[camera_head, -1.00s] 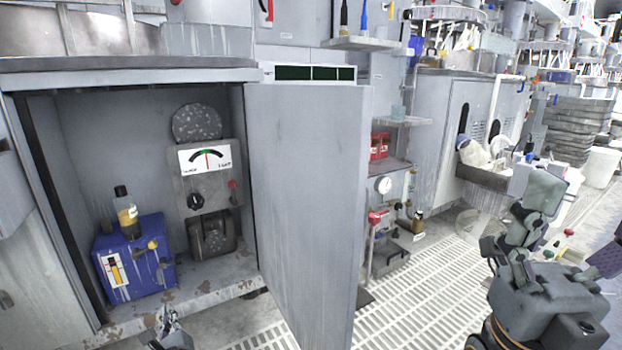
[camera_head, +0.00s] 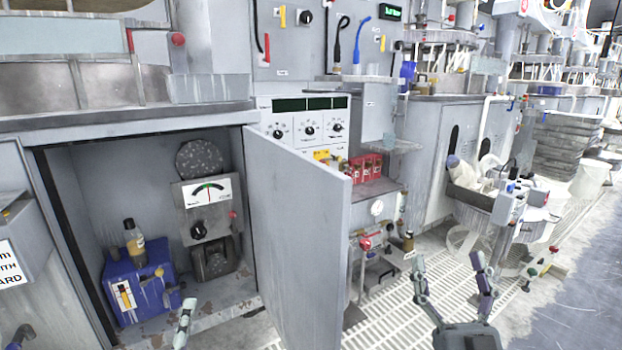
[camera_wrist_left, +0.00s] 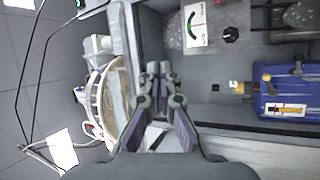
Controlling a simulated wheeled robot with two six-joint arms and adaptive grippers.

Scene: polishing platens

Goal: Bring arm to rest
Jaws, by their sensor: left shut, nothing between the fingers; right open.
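My left gripper (camera_head: 185,318) shows only as a fingertip part at the bottom edge of the head view, in front of the open cabinet (camera_head: 85,200). In the left wrist view the left gripper (camera_wrist_left: 159,72) is shut and empty, its fingers together beside the cabinet edge. My right gripper (camera_head: 452,280) is open and empty at the bottom right of the head view, fingers spread and pointing up over the floor grating.
The grey cabinet door (camera_head: 297,235) stands open between my two grippers. A blue box (camera_head: 140,290) with a small bottle (camera_head: 134,243) on it and a dial gauge unit (camera_head: 205,205) stand inside the cabinet. Clear floor (camera_head: 575,290) lies at the right.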

